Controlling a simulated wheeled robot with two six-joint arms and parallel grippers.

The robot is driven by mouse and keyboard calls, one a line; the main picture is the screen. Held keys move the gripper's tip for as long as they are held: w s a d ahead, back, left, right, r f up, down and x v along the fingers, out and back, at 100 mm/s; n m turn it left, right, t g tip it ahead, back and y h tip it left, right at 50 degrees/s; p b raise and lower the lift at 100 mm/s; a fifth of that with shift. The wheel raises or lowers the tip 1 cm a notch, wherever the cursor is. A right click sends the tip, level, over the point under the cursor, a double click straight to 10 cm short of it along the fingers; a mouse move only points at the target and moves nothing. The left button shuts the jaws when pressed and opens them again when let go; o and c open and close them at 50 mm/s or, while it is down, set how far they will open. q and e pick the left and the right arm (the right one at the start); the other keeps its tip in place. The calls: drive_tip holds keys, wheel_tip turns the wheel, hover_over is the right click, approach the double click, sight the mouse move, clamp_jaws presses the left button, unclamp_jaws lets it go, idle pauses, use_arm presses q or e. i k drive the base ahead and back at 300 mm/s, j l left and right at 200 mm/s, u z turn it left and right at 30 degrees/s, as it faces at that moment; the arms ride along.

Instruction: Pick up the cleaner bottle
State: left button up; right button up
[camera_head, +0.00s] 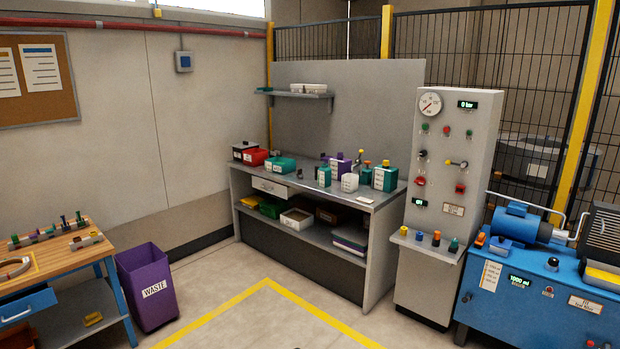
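A group of bottles and canisters stands on the grey workbench (294,187) at the middle back. It includes a small green bottle (324,177), a purple container (341,167), a white labelled container (349,183), a green bottle with a dark top (365,175) and a larger green labelled canister (385,179). A yellow-topped item stands partly hidden behind them. The labels are too small to read, so I cannot tell which one is the cleaner bottle. Neither of my grippers is in view.
A purple waste bin (146,287) and a wooden-topped bench (50,261) are at the left. A grey control panel (444,190) and a blue machine (535,295) stand at the right. The floor inside the yellow line (267,283) looks clear.

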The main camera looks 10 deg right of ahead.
sight(323, 173)
drive_tip(key=i, duration=2.15)
drive_tip(key=i+u, duration=0.1)
drive_tip(key=i, duration=2)
